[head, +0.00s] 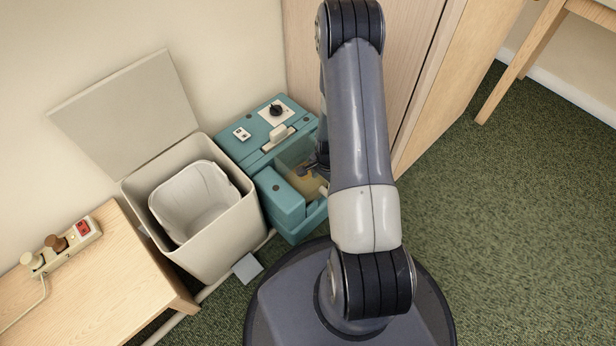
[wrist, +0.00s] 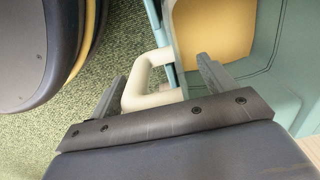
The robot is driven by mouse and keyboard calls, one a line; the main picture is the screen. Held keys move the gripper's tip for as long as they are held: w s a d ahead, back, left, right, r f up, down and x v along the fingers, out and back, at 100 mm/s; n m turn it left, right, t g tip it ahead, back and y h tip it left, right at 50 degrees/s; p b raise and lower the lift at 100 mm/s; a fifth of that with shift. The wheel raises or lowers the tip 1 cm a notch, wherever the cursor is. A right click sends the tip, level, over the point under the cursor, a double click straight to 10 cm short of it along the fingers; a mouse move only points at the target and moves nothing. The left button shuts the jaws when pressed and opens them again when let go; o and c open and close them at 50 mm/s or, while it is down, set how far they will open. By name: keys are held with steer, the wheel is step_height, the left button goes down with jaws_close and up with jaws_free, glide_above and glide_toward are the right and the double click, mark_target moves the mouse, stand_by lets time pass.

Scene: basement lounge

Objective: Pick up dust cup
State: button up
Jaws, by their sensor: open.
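A teal machine (head: 283,115) stands on the floor beside the bin, with an opening at its front. A tan part sits inside it (head: 300,180); I take this to be the dust cup, though its outline is unclear. The wrist view shows teal walls (wrist: 285,60) around a tan surface (wrist: 215,28), with a cream loop handle (wrist: 137,82) at the side. My gripper (wrist: 161,69) is open, with the handle between its fingers; I cannot tell whether they touch. In the head view my arm hides most of the gripper, and only a dark part shows by the machine.
A cream bin (head: 225,232) with a raised lid and white liner (head: 195,200) stands left of the machine. A wooden table (head: 110,275) with a power strip (head: 65,245) is at lower left. A wooden cabinet (head: 440,90) stands behind right. Green carpet (head: 510,220) at right is clear.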

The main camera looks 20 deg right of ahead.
steer(key=shift+c, duration=0.2)
steer(key=c, duration=0.8)
steer(key=shift+r, duration=0.15)
steer(key=shift+c, duration=0.2)
